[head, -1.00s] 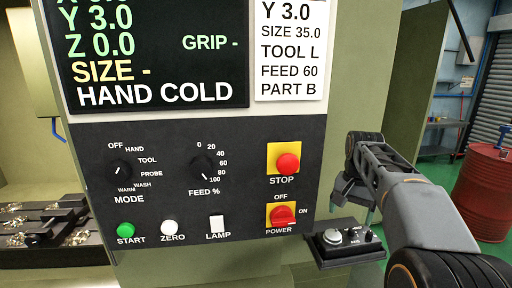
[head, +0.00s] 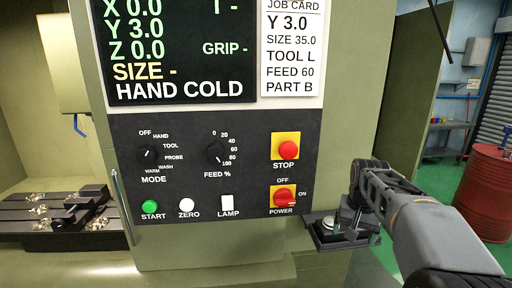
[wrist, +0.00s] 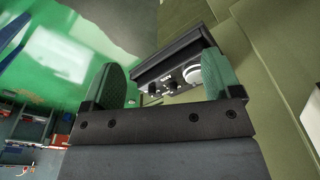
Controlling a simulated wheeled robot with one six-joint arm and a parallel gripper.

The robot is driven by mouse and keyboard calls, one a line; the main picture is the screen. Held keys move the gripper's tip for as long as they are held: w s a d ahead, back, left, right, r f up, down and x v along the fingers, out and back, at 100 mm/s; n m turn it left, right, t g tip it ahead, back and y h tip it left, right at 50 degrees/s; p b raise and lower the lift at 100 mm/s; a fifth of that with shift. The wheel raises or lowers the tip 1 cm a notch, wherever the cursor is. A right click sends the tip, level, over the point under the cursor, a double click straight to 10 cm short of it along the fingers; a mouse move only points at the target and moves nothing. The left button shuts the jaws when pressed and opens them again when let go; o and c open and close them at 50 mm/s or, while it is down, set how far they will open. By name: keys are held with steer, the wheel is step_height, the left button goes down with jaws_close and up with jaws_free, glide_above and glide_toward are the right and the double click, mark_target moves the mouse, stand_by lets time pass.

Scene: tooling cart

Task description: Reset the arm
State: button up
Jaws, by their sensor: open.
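My gripper (head: 350,220) is at the right of the control panel (head: 122,190), pointing down over a small dark control box (head: 325,241). In the wrist view its two green-padded fingers (wrist: 165,72) are apart with nothing held between them. The same box, with a pale round knob (wrist: 192,76) and small dark knobs, lies beyond the fingertips. In the head view the gripper hides part of the box. I cannot tell the exact gap between fingertips and box. My arm reaches in from the lower right.
The panel has a mode knob (head: 148,154), a feed knob (head: 215,153), a red stop button (head: 288,150) and a red power switch (head: 284,197). A screen (head: 180,50) reads HAND COLD. A vise bed (head: 40,222) is at left. A red barrel (head: 492,195) stands on green floor at right.

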steer(key=s+a+f+n+t, duration=0.1)
steer(key=s+a+f+n, duration=0.1)
steer(key=s+a, duration=0.2)
steer(key=s+a+f+n+t, duration=0.2)
steer(key=s+a, duration=0.3)
steer(key=s, duration=0.6)
steer(key=shift+s+f+n, duration=0.25)
steer(key=shift+f+n, duration=0.15)
steer(key=shift+f, duration=0.2)
stand_by(1.4)
